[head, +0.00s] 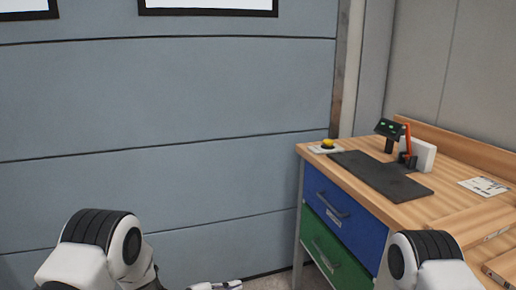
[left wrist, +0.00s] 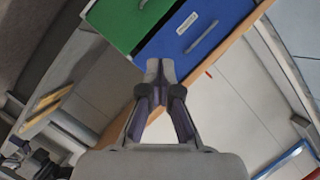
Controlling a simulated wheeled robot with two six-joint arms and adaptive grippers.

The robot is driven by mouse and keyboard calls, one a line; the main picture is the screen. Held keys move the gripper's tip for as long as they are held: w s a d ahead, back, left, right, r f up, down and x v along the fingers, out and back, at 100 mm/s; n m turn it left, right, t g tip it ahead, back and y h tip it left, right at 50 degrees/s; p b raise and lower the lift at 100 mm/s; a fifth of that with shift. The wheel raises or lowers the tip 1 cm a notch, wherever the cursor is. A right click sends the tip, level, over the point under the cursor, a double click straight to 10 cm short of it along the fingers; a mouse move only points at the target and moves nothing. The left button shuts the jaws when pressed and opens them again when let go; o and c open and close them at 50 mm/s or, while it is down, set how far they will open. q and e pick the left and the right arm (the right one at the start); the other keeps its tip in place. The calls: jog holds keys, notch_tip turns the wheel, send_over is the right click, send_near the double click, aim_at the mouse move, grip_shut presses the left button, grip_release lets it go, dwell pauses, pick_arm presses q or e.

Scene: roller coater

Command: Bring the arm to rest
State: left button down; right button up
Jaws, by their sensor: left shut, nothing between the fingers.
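My left gripper (left wrist: 160,70) is in the middle of the left wrist view, its fingertips together and nothing between them. In that view it appears in front of a workbench's blue drawer (left wrist: 195,30) and green drawer (left wrist: 130,20); I cannot tell how far it is from them. In the head view only a small part of the left gripper (head: 215,286) shows at the bottom edge. My left arm comes in at the lower left, and part of my right arm shows at the lower right. My right gripper is out of view.
The wooden workbench (head: 330,158) stands at the right with a dark mat (head: 380,175), a yellow button (head: 327,144), a small device with a green display (head: 389,128) and a paper sheet (head: 484,187) on it. A grey panelled door (head: 170,110) fills the left and middle.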

pick_arm(q)
jog(key=s+a+f+n+g+y+p, duration=0.1)
jog(key=s+a+n, duration=0.5)
jog(key=s, duration=0.7)
jog(key=s+a+f+n+g+y+p, duration=0.2)
jog(key=s+a+n+g+y+p, duration=0.2)
jog(key=s, duration=0.9)
jog(key=s+a+f+n+g+y+p, duration=0.1)
jog(key=s+a+n+g+y+p, duration=0.1)
jog(key=s+a+n+g+y, duration=0.2)
jog(key=s+a+n+y, duration=0.3)
jog(key=s+n, duration=0.4)
jog(key=s, duration=0.3)
jog(key=shift+a+f, duration=0.35)
jog(key=shift+a, duration=0.25)
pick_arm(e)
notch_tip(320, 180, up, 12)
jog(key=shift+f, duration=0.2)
pick_arm(q)
jog(key=shift+w, duration=0.1)
